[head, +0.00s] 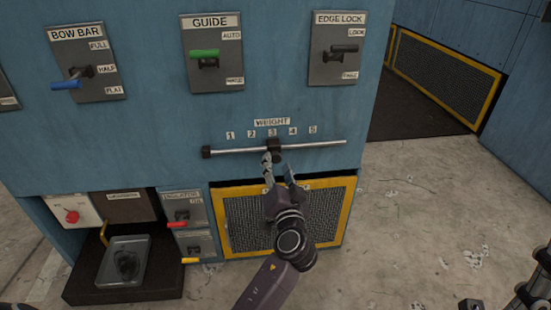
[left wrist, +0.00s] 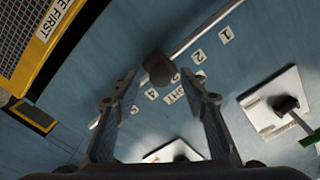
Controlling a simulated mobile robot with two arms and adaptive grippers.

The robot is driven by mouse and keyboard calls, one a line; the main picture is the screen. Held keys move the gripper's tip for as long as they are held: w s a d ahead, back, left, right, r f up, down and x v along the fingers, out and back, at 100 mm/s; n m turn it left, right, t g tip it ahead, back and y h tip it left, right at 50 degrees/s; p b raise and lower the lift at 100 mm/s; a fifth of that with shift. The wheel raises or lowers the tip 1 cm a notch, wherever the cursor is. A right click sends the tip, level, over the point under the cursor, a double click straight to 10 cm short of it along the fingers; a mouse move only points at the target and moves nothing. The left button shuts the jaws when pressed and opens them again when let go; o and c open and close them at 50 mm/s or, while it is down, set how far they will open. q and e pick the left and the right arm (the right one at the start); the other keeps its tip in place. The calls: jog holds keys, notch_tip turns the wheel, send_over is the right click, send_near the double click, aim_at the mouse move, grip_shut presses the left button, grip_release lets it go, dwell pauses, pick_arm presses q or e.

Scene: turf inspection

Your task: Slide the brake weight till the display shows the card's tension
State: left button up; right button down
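The brake weight (head: 274,145) is a dark block on a horizontal metal rod (head: 318,145) on the blue panel. It sits under the 3 of the WEIGHT scale (head: 272,122). My left gripper (head: 278,166) is open just below it, fingers pointing up at the rod. In the left wrist view the weight (left wrist: 158,68) shows between and just beyond the spread fingertips (left wrist: 162,92); I see no grip on it. A dark part of my right arm (head: 535,285) shows at the lower right edge; its fingers are not clear. I see no tension display or card.
Above the rod are the BOW BAR (head: 90,65), GUIDE (head: 212,52) and EDGE LOCK (head: 337,48) lever plates. A yellow-framed mesh grille (head: 328,238) lies behind my left arm. A tray (head: 108,275) stands at lower left. Concrete floor (head: 420,220) is open at right.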

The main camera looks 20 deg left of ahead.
pick_arm(q)
jog(key=v, duration=0.7)
jog(key=shift+s, duration=0.2)
jog(key=shift+d, duration=0.15)
